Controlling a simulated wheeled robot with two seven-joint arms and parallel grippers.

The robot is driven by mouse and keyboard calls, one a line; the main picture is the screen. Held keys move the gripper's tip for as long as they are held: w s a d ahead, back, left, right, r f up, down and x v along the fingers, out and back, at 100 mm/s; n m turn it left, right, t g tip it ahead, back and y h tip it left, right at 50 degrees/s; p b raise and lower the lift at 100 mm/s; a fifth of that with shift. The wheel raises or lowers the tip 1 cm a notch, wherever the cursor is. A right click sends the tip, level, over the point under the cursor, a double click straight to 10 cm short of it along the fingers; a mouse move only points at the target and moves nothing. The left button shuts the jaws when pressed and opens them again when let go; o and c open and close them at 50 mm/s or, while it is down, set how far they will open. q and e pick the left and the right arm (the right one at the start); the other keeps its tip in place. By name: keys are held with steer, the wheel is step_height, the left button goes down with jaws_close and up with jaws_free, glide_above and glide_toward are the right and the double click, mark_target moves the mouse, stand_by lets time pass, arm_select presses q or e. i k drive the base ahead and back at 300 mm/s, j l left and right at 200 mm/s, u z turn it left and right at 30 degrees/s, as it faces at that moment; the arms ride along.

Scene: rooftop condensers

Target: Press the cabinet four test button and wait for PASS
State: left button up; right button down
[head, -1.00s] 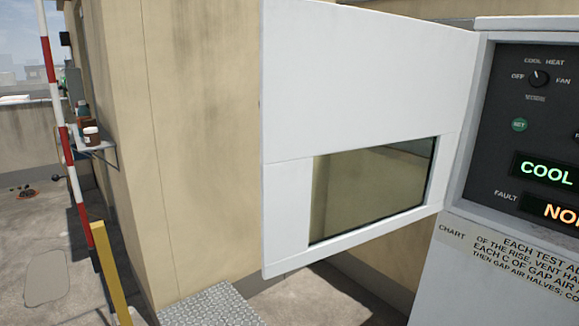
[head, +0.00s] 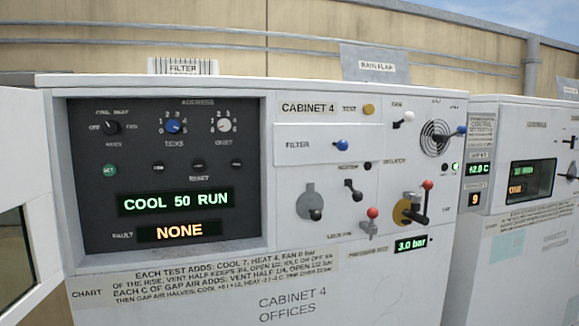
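Cabinet 4 (head: 330,285) is a white unit labelled "CABINET 4 OFFICES". Its test button (head: 369,109) is a yellow-orange knob right of the word TEST, near the top of the panel. The green display (head: 176,201) reads "COOL 50 RUN". The orange fault display (head: 179,231) reads "NONE". A pressure display (head: 411,244) reads "3.0 bar". No PASS text is seen. Neither of my grippers is in view.
The open white door (head: 32,190) with a window stands at the left. Knobs and levers sit near the button, including a blue filter knob (head: 341,145) and a red-tipped lever (head: 427,186). Another cabinet (head: 530,255) stands close on the right.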

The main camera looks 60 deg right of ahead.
mark_target(368, 109)
steer(key=k+j+z, duration=0.1)
steer(key=z, duration=1.95)
steer(key=k, duration=0.05)
